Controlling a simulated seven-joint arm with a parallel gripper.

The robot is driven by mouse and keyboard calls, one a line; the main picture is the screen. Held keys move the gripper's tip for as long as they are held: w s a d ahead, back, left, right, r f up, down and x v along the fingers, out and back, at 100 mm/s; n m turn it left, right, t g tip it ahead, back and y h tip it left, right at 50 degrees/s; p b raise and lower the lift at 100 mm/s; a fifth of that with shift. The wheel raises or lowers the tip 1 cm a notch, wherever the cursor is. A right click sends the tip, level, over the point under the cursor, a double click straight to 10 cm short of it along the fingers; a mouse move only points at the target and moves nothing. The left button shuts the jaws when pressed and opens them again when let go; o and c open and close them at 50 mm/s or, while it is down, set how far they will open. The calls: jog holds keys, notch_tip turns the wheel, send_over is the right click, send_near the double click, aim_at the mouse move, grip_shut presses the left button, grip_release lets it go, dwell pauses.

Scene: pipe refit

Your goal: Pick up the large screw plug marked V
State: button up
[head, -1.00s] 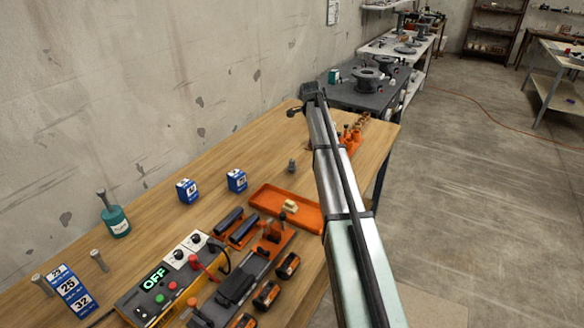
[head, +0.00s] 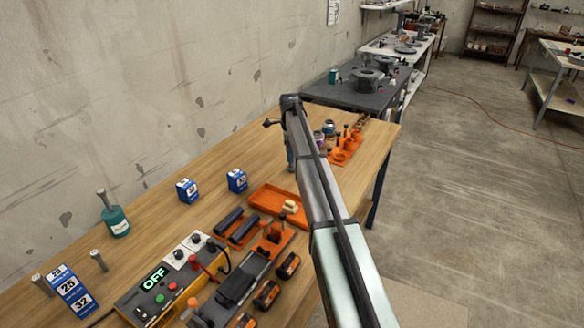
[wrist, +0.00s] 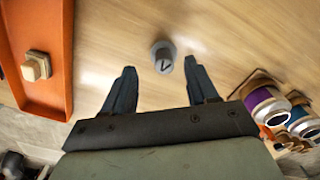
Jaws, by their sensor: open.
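The grey screw plug (wrist: 163,57) stands on the wooden bench in the wrist view, its round top bearing a dark mark that looks like a V. My gripper (wrist: 157,67) is open and empty. Its two dark fingers point toward the plug, which lies between and slightly beyond the fingertips in the picture, nearer the right finger. I cannot tell the height gap. In the head view my arm reaches over the bench and a finger (head: 290,158) shows beside the arm; the plug is hidden there.
An orange tray (head: 262,203) with a cream block (head: 291,206) lies left of my gripper in the wrist view. Purple- and blue-banded cylinders (wrist: 265,106) stand to its right. An orange rack (head: 343,157) is near the bench's far edge. Two blue boxes (head: 237,180) stand toward the wall.

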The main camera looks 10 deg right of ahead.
aim_at(292, 165)
jog(key=shift+w+d+f, duration=0.1)
jog(key=shift+d+f, duration=0.05)
jog(key=shift+f, duration=1)
jog(key=shift+d+f, duration=0.2)
jog(key=shift+f, duration=1)
jog(key=shift+w+d+f, duration=0.1)
jog(key=shift+d+f, duration=0.05)
jog(key=shift+f, duration=1)
jog(key=shift+c, duration=0.4)
jog(key=c, duration=0.8)
